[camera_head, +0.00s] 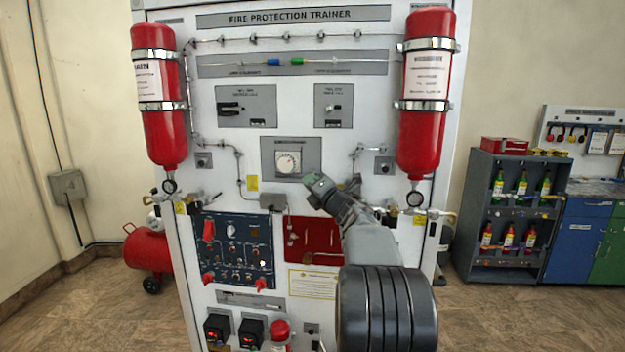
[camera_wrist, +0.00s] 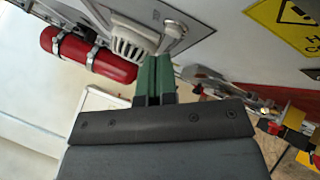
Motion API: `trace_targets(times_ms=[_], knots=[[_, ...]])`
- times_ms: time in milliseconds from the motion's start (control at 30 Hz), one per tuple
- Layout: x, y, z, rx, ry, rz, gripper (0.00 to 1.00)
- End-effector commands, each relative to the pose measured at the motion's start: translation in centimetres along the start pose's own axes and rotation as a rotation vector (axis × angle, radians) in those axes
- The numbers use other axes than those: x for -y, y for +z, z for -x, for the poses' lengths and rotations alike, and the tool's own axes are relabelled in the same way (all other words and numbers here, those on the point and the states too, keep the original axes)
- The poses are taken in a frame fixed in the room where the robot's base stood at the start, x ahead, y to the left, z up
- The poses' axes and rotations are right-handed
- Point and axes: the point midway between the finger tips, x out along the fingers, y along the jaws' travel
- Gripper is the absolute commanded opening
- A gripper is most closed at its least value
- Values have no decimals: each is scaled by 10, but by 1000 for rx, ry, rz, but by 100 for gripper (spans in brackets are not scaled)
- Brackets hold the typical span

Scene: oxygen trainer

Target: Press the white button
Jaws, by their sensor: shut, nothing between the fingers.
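My gripper (camera_head: 318,184) is held in front of the panel of the white fire protection trainer (camera_head: 300,100), just below the white-faced gauge (camera_head: 288,161). Its green fingers show in the wrist view (camera_wrist: 153,62), shut together with nothing between them. Beyond the fingertips are a white ribbed round part (camera_wrist: 130,42) and a small pale round part (camera_wrist: 174,29). A round white piece (camera_head: 231,231) sits on the dark blue control panel (camera_head: 262,250). I cannot tell which of these is the white button, or whether the fingertips touch anything.
Red cylinders hang at the left (camera_head: 158,100) and right (camera_head: 427,90) of the trainer. Pipes and valves run along its front. A red tank (camera_head: 148,250) stands left on the floor. A grey shelf (camera_head: 512,215) with bottles stands right. A yellow warning sign (camera_wrist: 290,22) is in the wrist view.

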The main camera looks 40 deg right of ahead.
Motion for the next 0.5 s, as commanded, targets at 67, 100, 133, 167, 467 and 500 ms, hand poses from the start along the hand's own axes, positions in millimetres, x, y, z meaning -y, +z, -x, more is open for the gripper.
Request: trace_targets(times_ms=[67,100,133,167,467,500], knots=[[0,0,0,0,0,0,0],[0,0,0,0,0,0,0],[0,0,0,0,0,0,0],[0,0,0,0,0,0,0],[-11,-14,19,1,2,2,0],[-13,-16,21,0,1,2,0]])
